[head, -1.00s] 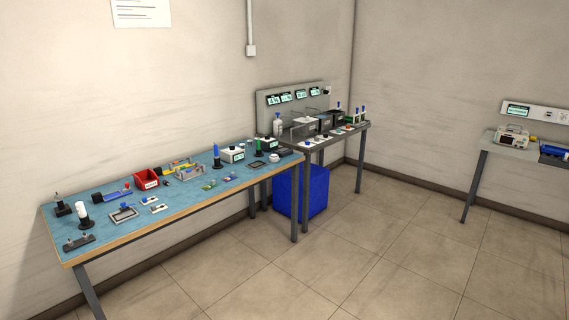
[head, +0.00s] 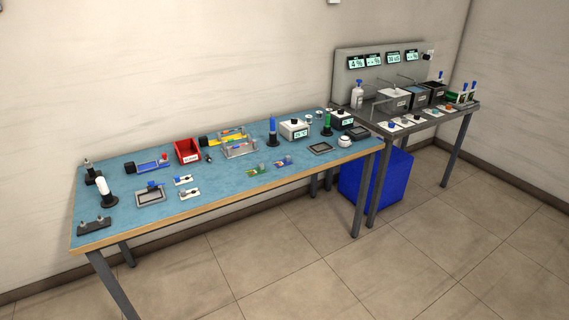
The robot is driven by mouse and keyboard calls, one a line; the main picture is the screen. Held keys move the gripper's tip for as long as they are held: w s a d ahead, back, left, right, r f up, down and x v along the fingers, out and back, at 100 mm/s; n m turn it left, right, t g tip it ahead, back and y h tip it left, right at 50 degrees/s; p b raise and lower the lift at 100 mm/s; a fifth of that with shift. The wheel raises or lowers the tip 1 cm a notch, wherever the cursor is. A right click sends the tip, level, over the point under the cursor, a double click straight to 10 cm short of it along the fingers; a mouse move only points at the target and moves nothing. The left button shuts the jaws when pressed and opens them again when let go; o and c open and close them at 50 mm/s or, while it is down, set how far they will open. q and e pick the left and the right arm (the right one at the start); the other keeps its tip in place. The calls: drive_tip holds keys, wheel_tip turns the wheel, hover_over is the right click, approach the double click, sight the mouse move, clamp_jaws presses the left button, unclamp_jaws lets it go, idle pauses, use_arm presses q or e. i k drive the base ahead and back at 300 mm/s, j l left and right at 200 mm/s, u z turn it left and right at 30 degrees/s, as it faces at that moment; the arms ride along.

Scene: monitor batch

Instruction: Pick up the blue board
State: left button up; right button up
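The blue board (head: 283,162) appears to be the small blue piece with an orange-brown part, lying near the front edge of the blue-topped bench (head: 225,187). It is small in the head view, so its details are unclear. A similar green board (head: 255,171) lies just to its left, apart from it. Neither of my grippers is in view.
A clear rack (head: 240,150) and a red bin (head: 188,151) stand behind and left of the boards. A dark pad (head: 320,148) and a white round pot (head: 344,141) lie to the right. The floor (head: 290,260) in front is clear. A grey bench (head: 440,118) adjoins on the right.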

sight(287, 161)
drive_tip(key=i+j+z, duration=0.15)
drive_tip(key=i+j, duration=0.15)
drive_tip(key=i+j+z, duration=0.15)
drive_tip(key=j, duration=0.35)
drive_tip(key=i+j+z, duration=0.15)
drive_tip(key=i+j, duration=0.2)
drive_tip(key=j, duration=0.05)
